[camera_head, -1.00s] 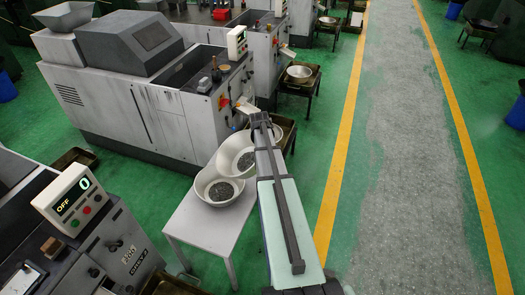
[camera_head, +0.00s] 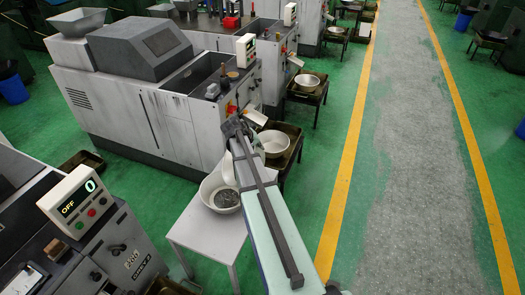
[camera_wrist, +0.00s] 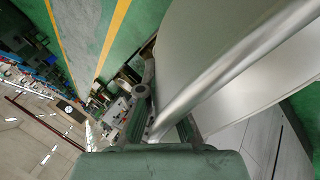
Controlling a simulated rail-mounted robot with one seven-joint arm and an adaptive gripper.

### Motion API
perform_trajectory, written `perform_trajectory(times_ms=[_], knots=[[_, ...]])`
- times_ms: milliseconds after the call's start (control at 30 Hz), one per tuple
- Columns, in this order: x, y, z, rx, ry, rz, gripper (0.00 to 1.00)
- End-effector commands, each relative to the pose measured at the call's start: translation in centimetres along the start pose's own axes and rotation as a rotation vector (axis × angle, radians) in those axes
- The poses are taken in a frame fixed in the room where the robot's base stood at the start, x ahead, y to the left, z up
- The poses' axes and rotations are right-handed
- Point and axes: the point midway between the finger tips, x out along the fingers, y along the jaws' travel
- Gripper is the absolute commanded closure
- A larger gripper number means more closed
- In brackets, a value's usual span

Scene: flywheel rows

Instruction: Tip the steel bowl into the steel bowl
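A pale steel bowl (camera_head: 212,187) with dark metal bits in it stands on a small grey table (camera_head: 207,233). A second pale steel bowl (camera_head: 229,168) is tilted steeply just above and behind it, partly hidden by my arm. It fills the right of the wrist view (camera_wrist: 262,40), its rim crossing close to the fingers. My gripper (camera_head: 235,128) is at that bowl's upper edge and appears shut on its rim. The fingertips are hard to make out. The inside of the tilted bowl is hidden in the head view.
Another pale bowl (camera_head: 273,142) sits on a brown stand behind my arm, and one more (camera_head: 307,82) is on a stand farther back. A grey lathe (camera_head: 150,95) stands behind the table. A control panel (camera_head: 78,202) is at lower left. The aisle (camera_head: 410,150) at right is clear.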

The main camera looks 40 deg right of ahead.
Motion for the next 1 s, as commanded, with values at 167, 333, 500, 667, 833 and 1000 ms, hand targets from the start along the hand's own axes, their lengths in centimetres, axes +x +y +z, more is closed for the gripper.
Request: perform_trajectory(times_ms=[167,333,500,667,833,1000], knots=[[-1.1,-0.6,-0.4,-0.024,0.002,0.073,1.0],[-2.1,-1.3,-0.7,-0.045,0.0,0.14,1.0],[-3.0,-2.1,-1.1,-0.065,0.0,0.206,1.0],[-3.9,-2.8,-1.3,-0.083,-0.001,0.269,1.0],[-4.6,-3.7,-1.6,-0.104,-0.002,0.331,1.0],[-5.3,-4.7,-1.8,-0.122,-0.003,0.393,1.0]])
